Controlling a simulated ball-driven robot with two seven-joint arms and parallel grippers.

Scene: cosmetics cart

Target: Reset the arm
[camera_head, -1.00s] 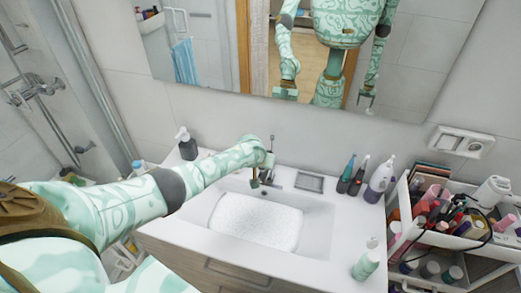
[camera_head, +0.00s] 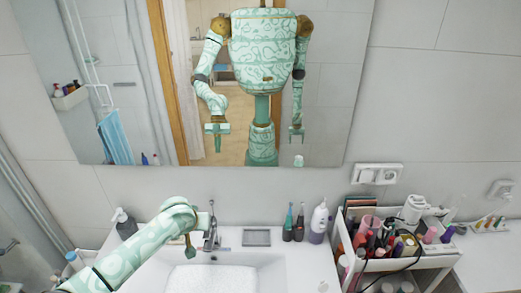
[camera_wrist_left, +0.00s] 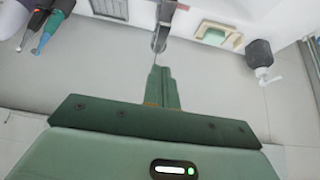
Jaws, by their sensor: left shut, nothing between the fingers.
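My left gripper (camera_head: 191,246) hangs at the end of my pale green patterned arm, in front of and to the left of the faucet (camera_head: 211,238). In the left wrist view the gripper's fingers (camera_wrist_left: 160,75) are together and empty, pointing towards the metal faucet (camera_wrist_left: 164,25). A gap between fingers and faucet cannot be judged there. The white sink (camera_head: 272,274) below holds a pale, speckled fill. My right gripper shows only as a small reflection in the mirror.
A dark pump bottle (camera_head: 126,225) stands left of the arm. A white cart (camera_head: 408,264) full of cosmetics is farther right. The mirror (camera_head: 345,90) is on the wall behind.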

